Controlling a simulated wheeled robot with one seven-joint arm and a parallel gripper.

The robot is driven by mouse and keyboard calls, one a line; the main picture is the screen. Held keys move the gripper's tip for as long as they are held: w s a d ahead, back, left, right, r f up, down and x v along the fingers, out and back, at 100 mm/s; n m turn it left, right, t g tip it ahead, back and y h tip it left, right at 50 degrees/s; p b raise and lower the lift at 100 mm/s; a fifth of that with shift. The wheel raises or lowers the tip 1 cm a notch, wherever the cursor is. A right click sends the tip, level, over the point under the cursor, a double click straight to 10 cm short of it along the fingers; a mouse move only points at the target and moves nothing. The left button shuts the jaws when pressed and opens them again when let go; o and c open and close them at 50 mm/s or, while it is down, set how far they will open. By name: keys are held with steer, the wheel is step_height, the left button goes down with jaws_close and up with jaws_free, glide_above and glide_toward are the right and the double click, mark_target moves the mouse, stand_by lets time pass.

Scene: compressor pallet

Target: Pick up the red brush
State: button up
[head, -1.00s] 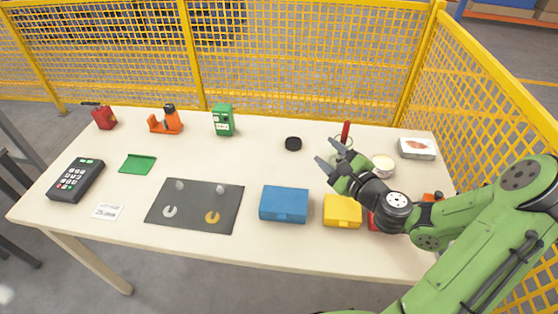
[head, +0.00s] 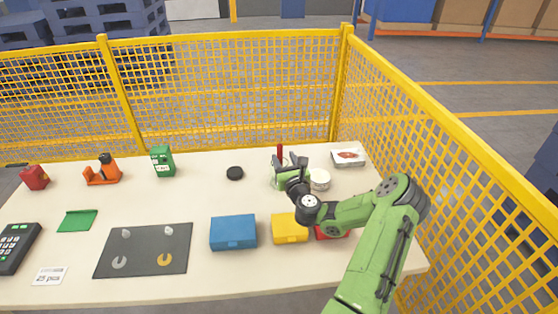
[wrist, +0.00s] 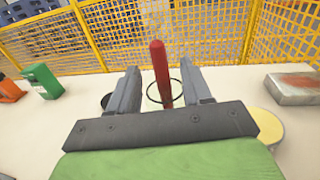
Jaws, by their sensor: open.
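The red brush (wrist: 161,72) shows as an upright red handle in the wrist view, rising from a round dark-rimmed holder (wrist: 177,92). Its lower end is hidden behind my gripper. In the head view the brush (head: 280,152) stands at the back right of the table, just beyond my gripper. My gripper (head: 290,162) is open and empty. In the wrist view its two fingers (wrist: 161,88) stand to either side of the handle in the picture, with a gap on both sides; whether the handle is within their reach I cannot tell.
A black disc (head: 235,173) lies to the left. Yellow (head: 290,229) and blue (head: 233,232) boxes sit in front. A yellow mesh fence (head: 230,95) runs behind the table.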

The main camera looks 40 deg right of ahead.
mark_target(280, 152)
steer(key=x, duration=0.4)
steer(key=shift+w+p, duration=0.25)
steer(key=shift+p, duration=0.1)
steer(key=shift+w+d+f, duration=0.1)
steer(key=shift+w+d, duration=0.15)
steer(key=shift+w, duration=0.15)
jaws_close()
